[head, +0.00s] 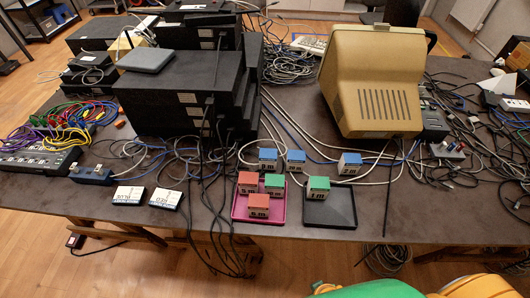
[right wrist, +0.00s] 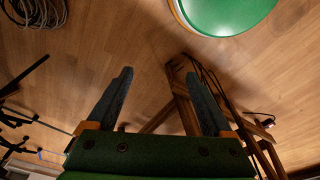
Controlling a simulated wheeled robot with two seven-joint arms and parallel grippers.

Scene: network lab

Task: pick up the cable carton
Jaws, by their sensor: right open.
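Several small cable cartons with black length markings stand near the table's front edge in the head view. A green-topped carton (head: 318,188) marked 1 m is in the dark tray (head: 335,212). Blue-topped cartons (head: 268,159) stand behind on the bare table. My right gripper (right wrist: 158,74) is open and empty in the right wrist view, over the wooden floor, with no carton in that view. My left gripper is not in view.
Black network boxes (head: 170,95) and a beige monitor (head: 375,85) stand behind the cartons. Loose cables run across the table, and some hang over its front edge. Two white-labelled boxes (head: 128,195) lie left of the pink tray. A wooden trestle (right wrist: 180,95) shows below my right gripper.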

